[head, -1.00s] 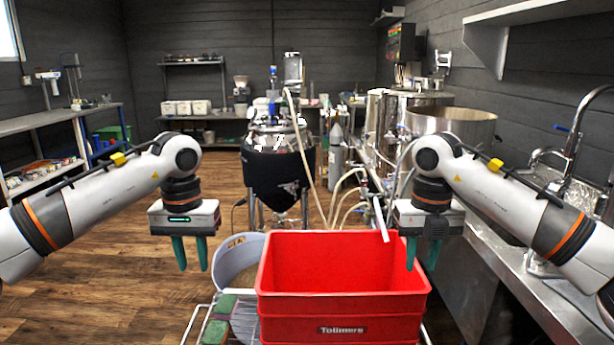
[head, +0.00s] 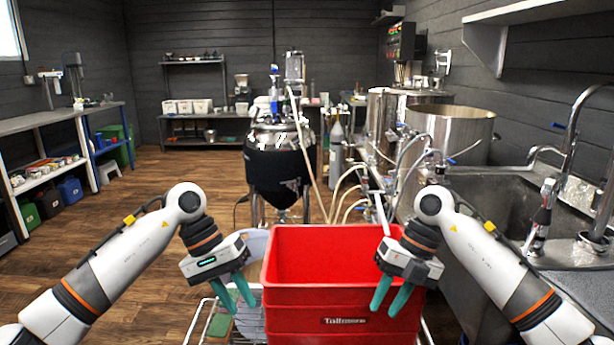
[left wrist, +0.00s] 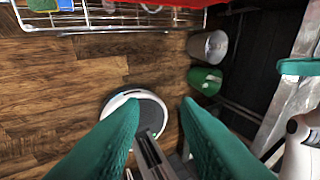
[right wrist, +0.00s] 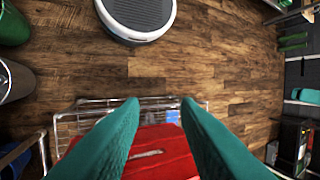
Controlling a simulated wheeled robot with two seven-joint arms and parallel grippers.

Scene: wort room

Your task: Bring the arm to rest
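My left gripper (head: 241,306) is tilted, fingers down and to the right, at the left side of the red crate (head: 342,294). Its two green fingers stand apart with nothing between them; in the left wrist view the gripper (left wrist: 157,103) shows floor behind the gap. My right gripper (head: 385,308) is tilted, fingers down and to the left, in front of the crate's right part in the picture. Its fingers are also apart and empty; in the right wrist view this gripper (right wrist: 160,103) shows with the red crate (right wrist: 165,157) behind.
The red crate sits on a wire cart (head: 205,322). A steel sink (head: 500,205) and counter run along the right. A dark-jacketed kettle (head: 278,168) and steel vats (head: 450,130) stand ahead. Shelves line the left wall. Wooden floor (head: 160,185) is open at the left.

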